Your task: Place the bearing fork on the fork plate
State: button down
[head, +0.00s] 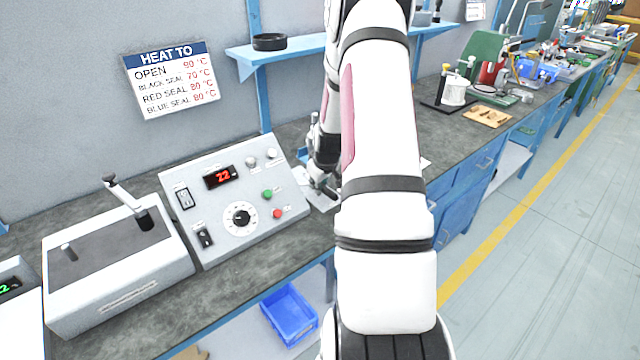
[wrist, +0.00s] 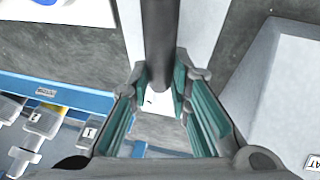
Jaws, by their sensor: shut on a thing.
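My gripper (wrist: 160,85) is shut on a dark rod-like piece (wrist: 158,40), which I take to be the bearing fork. The rod runs up out of the top of the wrist view, so its far end is hidden. A pale flat plate (wrist: 204,22) lies behind the rod on the bench, probably the fork plate. I cannot tell whether the fork touches it. In the head view my gripper (head: 322,182) is low over the bench just right of the control box, mostly hidden by my arm. A pale plate (head: 322,201) shows under it.
A heater-like box (head: 115,265) with a lever is farther left. A blue shelf (head: 290,52) hangs above. A blue bin (head: 289,314) sits below the bench. A wooden board (head: 487,116) lies farther right.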

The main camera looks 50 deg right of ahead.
jog(key=c, duration=1.5)
grip_release()
jog(key=p+v, duration=0.1)
jog(key=v, duration=1.1)
jog(key=a+r+n+y, duration=0.1)
jog(key=a+r, duration=0.7)
jog(key=a, duration=0.3)
jog(key=a+r, duration=0.7)
jog(key=a, duration=0.4)
jog(key=s+a+r, duration=0.1)
jog(key=s+a, duration=0.4)
jog(key=s, duration=0.1)
jog(key=s+a+r+y, duration=0.1)
jog(key=s+a+r, duration=0.1)
jog(key=s+a, duration=0.3)
jog(key=s+a+r+n+y, duration=0.1)
jog(key=s+a, duration=0.5)
jog(key=shift+s+a+r, duration=0.35)
jog(key=shift+a, duration=0.05)
